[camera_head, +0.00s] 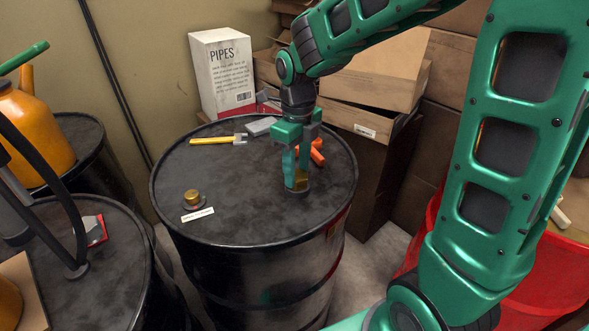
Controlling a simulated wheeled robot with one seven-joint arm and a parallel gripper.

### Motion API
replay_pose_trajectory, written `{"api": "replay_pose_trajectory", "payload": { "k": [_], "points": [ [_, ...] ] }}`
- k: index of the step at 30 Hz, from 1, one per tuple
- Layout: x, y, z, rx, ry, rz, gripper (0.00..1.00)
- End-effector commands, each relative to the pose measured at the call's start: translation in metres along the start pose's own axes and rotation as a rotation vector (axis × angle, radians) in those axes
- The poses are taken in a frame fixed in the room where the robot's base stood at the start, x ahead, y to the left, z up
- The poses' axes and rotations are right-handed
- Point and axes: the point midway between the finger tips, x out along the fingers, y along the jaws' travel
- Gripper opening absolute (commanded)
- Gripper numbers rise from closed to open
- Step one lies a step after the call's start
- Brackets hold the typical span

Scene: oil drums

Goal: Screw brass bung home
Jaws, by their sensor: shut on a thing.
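The black drum (240,215) stands upright in the middle. My gripper (297,184) points down at the right part of its lid, shut on a brass bung (301,183). The fingers hide much of this bung. It is at a dark ring (297,191) on the lid; I cannot tell how deep its thread sits. A second brass fitting (192,197) stands in a ring at the lid's left front, away from my gripper, with a white label strip (198,214) in front.
A yellow-handled tool (215,140), a grey block (262,126) and an orange tool (318,153) lie on the lid's back half. A PIPES box (222,75) and cardboard boxes (375,75) stand behind. A red bin (535,285) is at right, another drum (75,245) at left.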

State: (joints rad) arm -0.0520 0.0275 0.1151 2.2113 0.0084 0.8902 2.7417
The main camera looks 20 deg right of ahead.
Motion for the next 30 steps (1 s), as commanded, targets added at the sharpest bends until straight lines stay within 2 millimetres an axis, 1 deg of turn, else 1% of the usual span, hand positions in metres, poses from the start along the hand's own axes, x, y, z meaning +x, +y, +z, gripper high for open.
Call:
{"api": "replay_pose_trajectory", "payload": {
  "k": [5, 6, 8, 9, 17, 19, 30],
  "points": [
    [0.0009, -0.0021, -0.0023, 0.009, 0.005, -0.001, 0.0],
    [0.0009, -0.0021, -0.0023, 0.008, 0.005, -0.001, 0.39],
    [0.0009, -0.002, -0.0022, 0.008, 0.005, -0.001, 0.54],
    [0.0008, -0.0017, -0.002, 0.006, 0.004, -0.001, 0.59],
    [0.0004, -0.0006, -0.0009, -0.002, 0.002, 0.0, 0.59],
    [0.0004, -0.0004, -0.0007, -0.03, 0.002, 0.0, 0.59],
    [0.0001, 0.0007, 0.0001, -0.428, 0.0, 0.0, 0.59]
  ]
}}
